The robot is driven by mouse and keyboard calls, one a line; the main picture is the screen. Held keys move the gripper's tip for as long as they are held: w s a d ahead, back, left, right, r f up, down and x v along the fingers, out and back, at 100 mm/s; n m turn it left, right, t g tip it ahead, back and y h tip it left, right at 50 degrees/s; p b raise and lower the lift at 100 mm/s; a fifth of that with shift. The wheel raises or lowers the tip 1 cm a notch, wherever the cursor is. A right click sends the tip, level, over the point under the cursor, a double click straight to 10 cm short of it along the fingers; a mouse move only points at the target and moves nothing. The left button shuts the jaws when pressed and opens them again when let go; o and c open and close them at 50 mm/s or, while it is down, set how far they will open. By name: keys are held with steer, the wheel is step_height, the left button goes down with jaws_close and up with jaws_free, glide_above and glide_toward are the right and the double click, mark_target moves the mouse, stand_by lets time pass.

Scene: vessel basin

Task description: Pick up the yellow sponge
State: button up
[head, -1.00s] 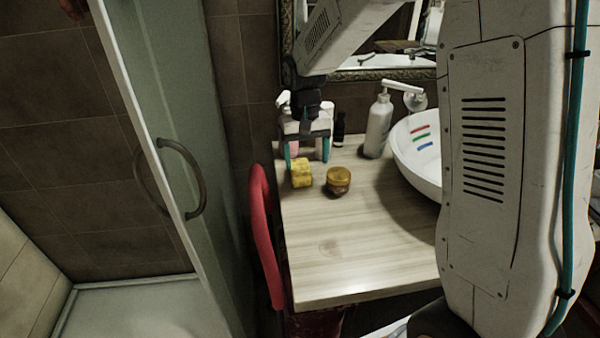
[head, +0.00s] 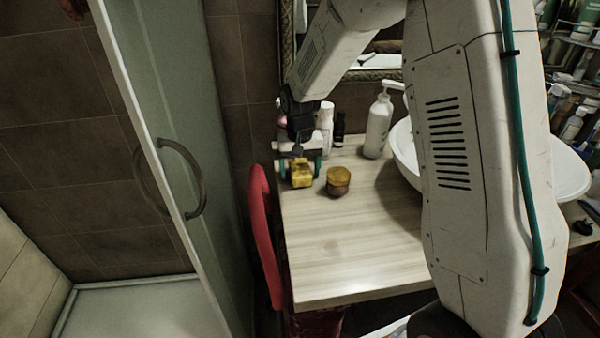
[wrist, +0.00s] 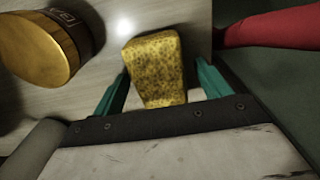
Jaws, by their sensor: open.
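The yellow sponge (head: 301,174) lies on the wooden counter near its left edge. In the wrist view the sponge (wrist: 155,68) is a speckled yellow block that reaches into the space between the two teal fingers. My gripper (head: 300,168) is open, with one finger on each side of the sponge.
A jar with a gold lid (head: 338,181) stands just right of the sponge; it looms at upper left in the wrist view (wrist: 45,48). A pump bottle (head: 378,128) and basin (head: 404,150) are farther right. A red curved thing (head: 265,235) runs along the counter's left edge. The counter front (head: 350,250) is clear.

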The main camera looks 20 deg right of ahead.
mark_target(300, 167)
steer(key=c, duration=1.1)
steer(key=shift+r, duration=0.15)
steer(key=shift+r, duration=0.2)
step_height(300, 167, up, 3)
steer(key=shift+r, duration=0.1)
steer(key=s, duration=1)
steer(key=s+r, duration=0.1)
steer(key=s, duration=0.5)
steer(key=shift+r, duration=0.1)
steer(key=shift+o, duration=0.6)
